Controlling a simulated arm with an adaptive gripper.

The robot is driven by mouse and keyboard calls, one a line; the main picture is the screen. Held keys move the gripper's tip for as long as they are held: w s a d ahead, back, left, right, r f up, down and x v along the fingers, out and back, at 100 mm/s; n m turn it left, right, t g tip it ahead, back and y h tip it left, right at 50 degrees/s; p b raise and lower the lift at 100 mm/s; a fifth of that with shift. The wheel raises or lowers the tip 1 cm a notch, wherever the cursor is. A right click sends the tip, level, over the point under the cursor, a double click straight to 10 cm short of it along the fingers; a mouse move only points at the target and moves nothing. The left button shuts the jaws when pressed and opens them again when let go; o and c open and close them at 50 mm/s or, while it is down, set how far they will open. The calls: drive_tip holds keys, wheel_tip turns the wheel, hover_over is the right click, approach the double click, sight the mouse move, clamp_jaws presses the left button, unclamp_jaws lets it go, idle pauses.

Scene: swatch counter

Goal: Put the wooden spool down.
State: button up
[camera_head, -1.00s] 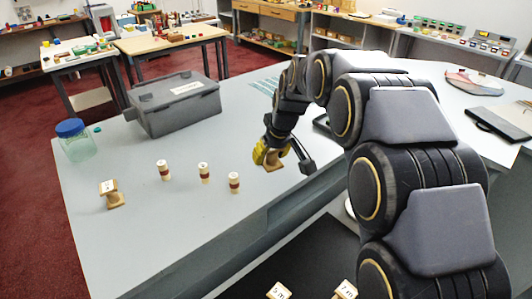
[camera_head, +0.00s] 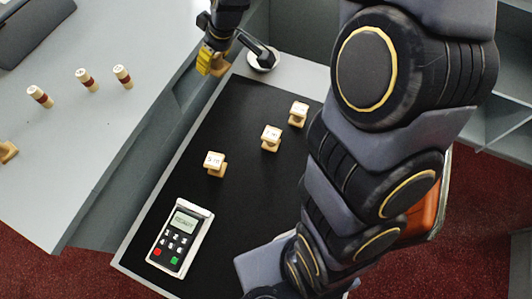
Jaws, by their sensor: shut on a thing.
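My gripper (camera_head: 212,57), with yellow fingertips, is at the top centre, near the far left corner of the black-topped surface. It is shut on a wooden spool (camera_head: 221,66), which is partly hidden by the fingers. I cannot tell how high the spool is held. Three other wooden spools with white labelled tops stand in a slanting row on the black surface: one nearer (camera_head: 215,164), one in the middle (camera_head: 271,138) and one farther back (camera_head: 298,114).
A card terminal (camera_head: 180,237) lies on the black surface (camera_head: 165,182) at the front left. Several red-banded pegs, one of them at the left (camera_head: 40,96), and another spool (camera_head: 7,151) are on the grey counter (camera_head: 75,150). My arm covers the right side.

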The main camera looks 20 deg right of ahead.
drive_tip(key=s+d+f, duration=0.4)
drive_tip(key=s+f, duration=0.1)
drive_tip(key=n, duration=0.2)
hover_over(238, 106)
drive_tip(key=s, duration=0.1)
drive_tip(key=shift+y, duration=0.4)
drive_tip(key=f, duration=1.3)
drive_tip(key=shift+s+d, duration=0.2)
drive_tip(key=shift+d, duration=0.1)
drive_tip(key=shift+w+f, duration=0.25)
drive_tip(key=shift+f, duration=0.3)
drive_tip(key=shift+w+f, duration=0.1)
drive_tip(key=shift+f, duration=1.4)
drive_tip(key=o, duration=1)
drive_tip(key=shift+f, duration=0.1)
drive_tip(key=shift+o, duration=0.2)
